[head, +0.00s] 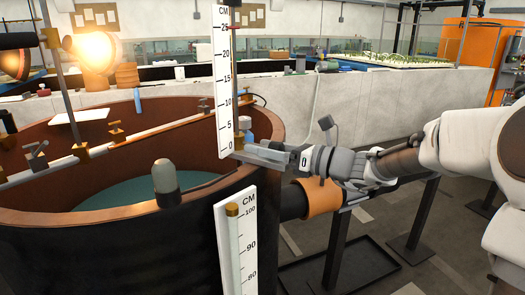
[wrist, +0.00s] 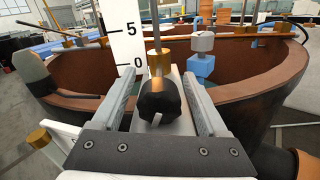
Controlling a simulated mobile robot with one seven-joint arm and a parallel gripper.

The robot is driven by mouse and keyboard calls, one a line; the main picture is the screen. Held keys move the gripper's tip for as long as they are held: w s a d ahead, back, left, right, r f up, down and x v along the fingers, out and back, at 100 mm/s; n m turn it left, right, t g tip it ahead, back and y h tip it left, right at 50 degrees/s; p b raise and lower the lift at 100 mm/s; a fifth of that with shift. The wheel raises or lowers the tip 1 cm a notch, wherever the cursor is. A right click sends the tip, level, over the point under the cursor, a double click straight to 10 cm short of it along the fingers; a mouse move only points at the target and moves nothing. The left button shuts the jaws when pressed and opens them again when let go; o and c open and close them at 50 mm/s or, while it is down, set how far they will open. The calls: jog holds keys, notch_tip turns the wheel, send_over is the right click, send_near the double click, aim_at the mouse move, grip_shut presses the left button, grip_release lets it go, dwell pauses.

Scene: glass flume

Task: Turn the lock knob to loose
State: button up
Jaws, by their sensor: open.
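A dark rounded knob (wrist: 158,100), apparently the lock knob, sits in the middle of the wrist view below a brass collar (wrist: 159,64) on a thin upright rod. My gripper (wrist: 157,84) is open, with one finger on each side of the knob. Gaps show between the knob and both fingers, so I see no grip. In the head view my gripper (head: 262,152) reaches in from the right to the foot of the white centimetre scale (head: 225,85). The knob is not clear there. Any loose or tight marking is too small to read.
A large brown-rimmed round tank (head: 110,200) stands at left, with a rail (head: 90,155) and brass clamps across it. A second scale (head: 237,245) stands at its front wall. A blue block (wrist: 201,65) is just right of the knob. A glowing lamp (head: 92,48) hangs upper left.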

jog(key=shift+w+a, duration=0.15)
jog(key=shift+a, duration=0.15)
grip_shut()
jog(key=shift+f+n+b, duration=0.1)
jog(key=shift+n+b, duration=0.4)
jog(key=shift+n, duration=1.1)
grip_release()
